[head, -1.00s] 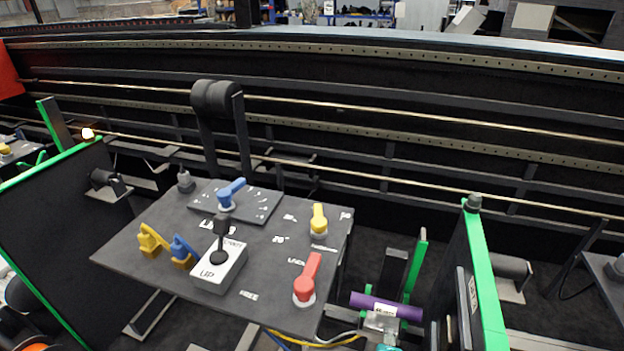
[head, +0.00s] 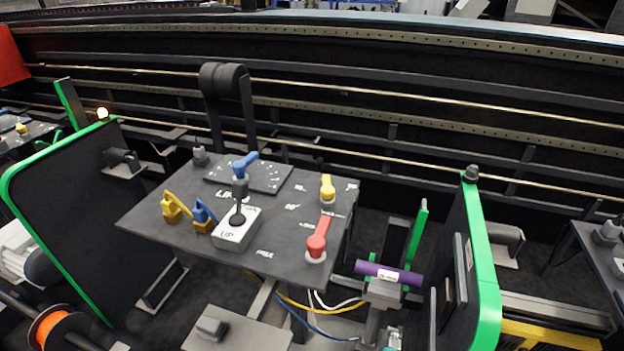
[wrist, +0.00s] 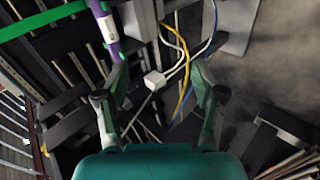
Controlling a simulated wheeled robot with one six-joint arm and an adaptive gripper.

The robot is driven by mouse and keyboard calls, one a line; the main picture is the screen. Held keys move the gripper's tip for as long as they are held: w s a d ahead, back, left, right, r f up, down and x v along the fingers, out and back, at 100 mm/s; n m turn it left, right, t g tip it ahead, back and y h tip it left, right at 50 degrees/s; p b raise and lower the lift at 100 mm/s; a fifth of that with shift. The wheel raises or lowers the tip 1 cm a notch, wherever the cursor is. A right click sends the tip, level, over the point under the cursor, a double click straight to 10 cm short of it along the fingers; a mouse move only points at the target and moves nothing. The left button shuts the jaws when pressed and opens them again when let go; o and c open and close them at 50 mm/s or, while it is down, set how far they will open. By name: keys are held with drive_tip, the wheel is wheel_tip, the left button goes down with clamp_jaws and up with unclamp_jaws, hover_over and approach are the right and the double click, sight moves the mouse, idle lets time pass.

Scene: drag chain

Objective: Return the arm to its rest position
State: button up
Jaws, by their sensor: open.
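My gripper (wrist: 160,82) shows in the wrist view with its two dark-green fingers apart and nothing between the tips. White, yellow and blue cables and a white connector (wrist: 155,80) lie beyond the fingers. A purple cylinder (wrist: 106,28) is near the left finger. In the head view this purple cylinder (head: 389,272) lies across a grey support at the right of the control table. I cannot make out my gripper for certain in the head view.
The dark control table (head: 290,262) carries a joystick box (head: 236,233), a red lever (head: 318,238), a yellow lever (head: 327,190) and blue levers. Green-edged dark panels stand left (head: 60,200) and right (head: 484,275). Long metal rails run behind. Cables hang below the table.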

drive_tip(key=s+f+m+t+y, duration=0.25)
drive_tip(key=s+m, duration=0.35)
drive_tip(key=s, duration=1.2)
drive_tip(key=s+d+r+m+t, duration=0.1)
drive_tip(key=s+r+m+t, duration=0.2)
drive_tip(key=s+r+m, duration=0.4)
drive_tip(key=s+r, duration=0.3)
drive_tip(key=s, duration=0.4)
drive_tip(key=shift+s+d+r+m, duration=0.15)
drive_tip(key=shift+d+r+m, duration=0.1)
drive_tip(key=shift+m, duration=0.05)
